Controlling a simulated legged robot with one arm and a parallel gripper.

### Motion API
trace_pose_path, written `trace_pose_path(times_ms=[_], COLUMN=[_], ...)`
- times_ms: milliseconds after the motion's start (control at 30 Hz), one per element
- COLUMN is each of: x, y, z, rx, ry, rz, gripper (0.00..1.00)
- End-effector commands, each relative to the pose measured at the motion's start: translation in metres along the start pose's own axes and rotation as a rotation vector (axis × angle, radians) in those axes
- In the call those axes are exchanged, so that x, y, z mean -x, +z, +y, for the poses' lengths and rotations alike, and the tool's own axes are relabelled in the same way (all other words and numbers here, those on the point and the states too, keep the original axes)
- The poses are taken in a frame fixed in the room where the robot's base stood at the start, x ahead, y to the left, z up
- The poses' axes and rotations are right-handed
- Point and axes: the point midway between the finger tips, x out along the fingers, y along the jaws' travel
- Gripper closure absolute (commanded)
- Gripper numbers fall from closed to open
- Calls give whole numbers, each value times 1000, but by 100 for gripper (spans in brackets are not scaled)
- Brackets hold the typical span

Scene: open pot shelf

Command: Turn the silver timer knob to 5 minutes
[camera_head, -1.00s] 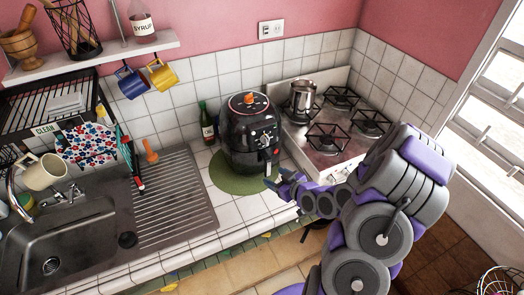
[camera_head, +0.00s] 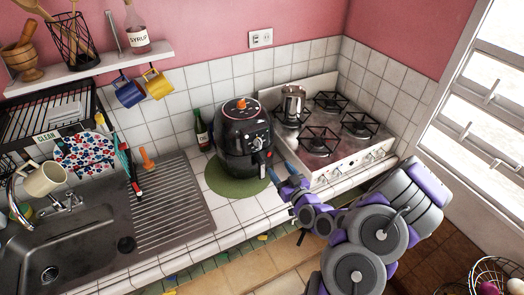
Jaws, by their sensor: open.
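A black air fryer (camera_head: 238,128) stands upright on a round green mat (camera_head: 222,186) on the white tiled counter. A silver knob (camera_head: 257,142) is on its front, on the side facing right toward my arm. The knob is small, and its setting cannot be read. My gripper (camera_head: 278,174) is open and empty, just right of and slightly below the knob. It is close to the fryer's front handle; whether it touches the handle is unclear.
A green bottle (camera_head: 202,131) is behind the fryer at left. The sink (camera_head: 65,250) and drainboard (camera_head: 172,200) are at the left. Bare counter lies before the fryer.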

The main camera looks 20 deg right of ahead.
Motion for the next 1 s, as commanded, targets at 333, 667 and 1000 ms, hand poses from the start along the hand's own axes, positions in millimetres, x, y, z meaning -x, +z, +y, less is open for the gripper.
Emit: trace_pose_path(times_ms=[333,667,1000], x=[-14,-23,-44], y=[3,2,4], z=[-2,-2,-3], rx=[10,-1,3], ry=[-1,-1,-5], rz=[3,6,1], gripper=[38,38,38])
